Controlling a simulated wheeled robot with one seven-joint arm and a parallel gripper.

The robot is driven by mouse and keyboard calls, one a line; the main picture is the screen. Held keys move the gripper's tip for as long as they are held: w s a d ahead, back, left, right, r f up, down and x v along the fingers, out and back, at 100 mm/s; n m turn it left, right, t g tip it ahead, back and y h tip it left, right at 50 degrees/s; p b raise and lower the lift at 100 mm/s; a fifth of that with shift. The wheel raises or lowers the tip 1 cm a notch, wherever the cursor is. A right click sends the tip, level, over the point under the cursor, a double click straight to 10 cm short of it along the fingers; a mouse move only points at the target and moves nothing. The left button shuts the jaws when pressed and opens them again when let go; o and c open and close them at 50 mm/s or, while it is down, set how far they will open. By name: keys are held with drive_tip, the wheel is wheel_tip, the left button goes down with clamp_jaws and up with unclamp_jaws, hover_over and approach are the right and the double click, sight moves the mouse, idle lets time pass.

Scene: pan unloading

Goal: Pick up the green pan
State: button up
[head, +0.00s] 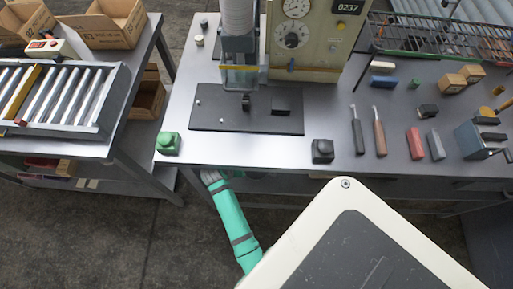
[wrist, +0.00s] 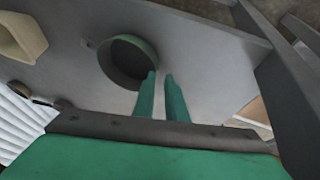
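The green pan (wrist: 105,65) shows in the wrist view as a round, dark vessel with a green rim on a grey surface. I cannot make it out in the head view. My gripper (wrist: 160,74) has two green fingers with a narrow gap between them, and grey surface shows through the gap. The left fingertip overlaps the pan's right rim in the picture; the right fingertip is just outside it. I cannot tell whether either touches the pan. In the head view my green arm reaches to the bench's front edge, and the gripper is hidden there.
The grey bench (head: 270,150) carries a press with gauges (head: 305,40), a green-topped block (head: 168,143), a black block (head: 322,151) and several hand tools. A roller conveyor (head: 60,95) stands left, across a gap. In the wrist view a beige box (wrist: 22,38) lies left of the pan.

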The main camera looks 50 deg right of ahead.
drive_tip(key=shift+w+d, duration=0.15)
drive_tip(key=shift+d, duration=0.35)
drive_tip(key=x, duration=0.4)
drive_tip(key=shift+d, duration=0.4)
drive_tip(key=shift+w+d+f, duration=0.1)
drive_tip(key=shift+w+f, duration=0.05)
drive_tip(key=shift+f, duration=0.3)
clamp_jaws()
drive_tip(key=shift+d, duration=0.1)
drive_tip(key=shift+r, duration=0.2)
